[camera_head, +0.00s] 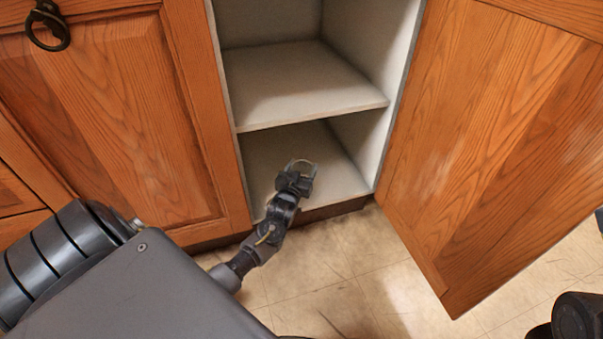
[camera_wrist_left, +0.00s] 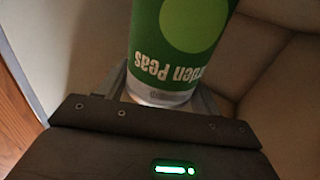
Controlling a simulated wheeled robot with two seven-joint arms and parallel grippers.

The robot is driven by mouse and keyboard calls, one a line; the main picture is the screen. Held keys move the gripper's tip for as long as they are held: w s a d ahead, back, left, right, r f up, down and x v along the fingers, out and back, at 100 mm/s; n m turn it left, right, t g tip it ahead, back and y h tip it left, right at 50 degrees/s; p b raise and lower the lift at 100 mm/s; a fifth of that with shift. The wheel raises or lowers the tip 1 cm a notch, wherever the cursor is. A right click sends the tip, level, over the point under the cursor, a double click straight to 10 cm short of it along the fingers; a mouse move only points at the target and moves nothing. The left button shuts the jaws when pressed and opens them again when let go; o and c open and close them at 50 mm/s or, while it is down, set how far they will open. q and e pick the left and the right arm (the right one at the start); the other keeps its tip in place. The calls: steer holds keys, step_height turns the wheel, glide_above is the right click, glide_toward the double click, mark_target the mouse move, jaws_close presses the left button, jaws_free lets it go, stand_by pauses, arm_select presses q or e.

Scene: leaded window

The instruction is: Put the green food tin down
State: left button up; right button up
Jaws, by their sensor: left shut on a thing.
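The green food tin (camera_wrist_left: 178,45) fills the top middle of the left wrist view. It has a lighter green disc, white lettering that reads upside down, and a pale rim. My left gripper (camera_wrist_left: 162,92) is shut on it, with a finger at either side. In the head view my left gripper (camera_head: 303,170) reaches into the lower compartment of the open cupboard, over its floor (camera_head: 340,180). There the tin is mostly hidden by the gripper, and only a thin pale rim shows at its tip. I cannot tell whether the tin touches the cupboard floor.
A pale middle shelf (camera_head: 300,85) lies above the lower compartment. The open wooden door (camera_head: 490,130) stands to the right, and a closed cupboard door (camera_head: 120,110) is on the left. The compartment floor looks bare around the gripper.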

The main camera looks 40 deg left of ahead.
arm_select(q)
steer(key=shift+f, duration=0.2)
steer(key=o, duration=1.3)
